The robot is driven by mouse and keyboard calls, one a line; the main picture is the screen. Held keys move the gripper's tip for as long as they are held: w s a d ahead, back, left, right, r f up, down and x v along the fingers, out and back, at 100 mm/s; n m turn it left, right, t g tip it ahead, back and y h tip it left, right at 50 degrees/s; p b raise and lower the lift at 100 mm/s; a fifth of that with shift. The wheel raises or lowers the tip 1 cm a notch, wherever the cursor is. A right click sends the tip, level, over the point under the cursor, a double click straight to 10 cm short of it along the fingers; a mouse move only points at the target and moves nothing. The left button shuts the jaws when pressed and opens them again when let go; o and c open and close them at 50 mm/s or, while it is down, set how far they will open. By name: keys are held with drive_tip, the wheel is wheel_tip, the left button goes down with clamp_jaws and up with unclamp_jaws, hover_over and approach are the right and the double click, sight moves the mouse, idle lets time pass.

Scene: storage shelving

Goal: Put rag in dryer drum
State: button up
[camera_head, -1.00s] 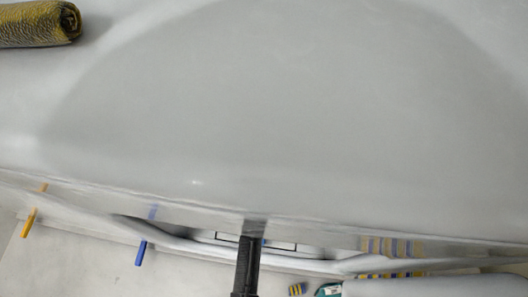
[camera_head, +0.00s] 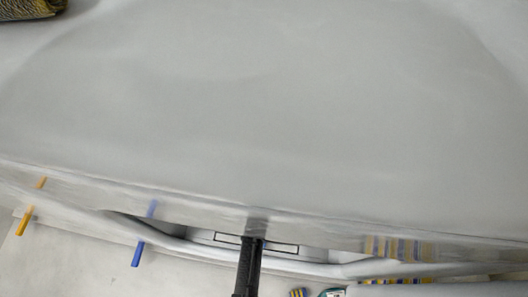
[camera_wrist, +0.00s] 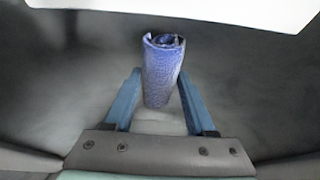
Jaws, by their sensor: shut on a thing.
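In the wrist view my gripper (camera_wrist: 159,74) has its two blue fingers on either side of a rolled blue rag (camera_wrist: 162,75). The gripper is shut on the rag, which sticks out beyond the fingertips with its coiled end showing. Smooth dark grey surfaces (camera_wrist: 75,75) surround the rag in that view, with a bright white area above. I cannot tell for sure whether these surfaces are the inside of the dryer drum. The gripper and this rag do not show in the head view.
A broad pale grey surface (camera_head: 260,110) fills most of the head view. A yellow-black roll (camera_head: 28,9) lies at its top left. Below its edge are an orange peg (camera_head: 24,221), a blue peg (camera_head: 138,254), a black bar (camera_head: 248,268) and striped items (camera_head: 395,248).

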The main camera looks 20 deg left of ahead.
drive_tip(key=shift+f, duration=0.15)
drive_tip(key=o, duration=1.3)
drive_tip(key=shift+o, duration=0.2)
drive_tip(key=p+v, duration=0.6)
drive_tip(key=v, duration=0.7)
drive_tip(key=shift+w+p, duration=0.2)
drive_tip(key=shift+p, duration=0.2)
drive_tip(key=shift+a, duration=0.1)
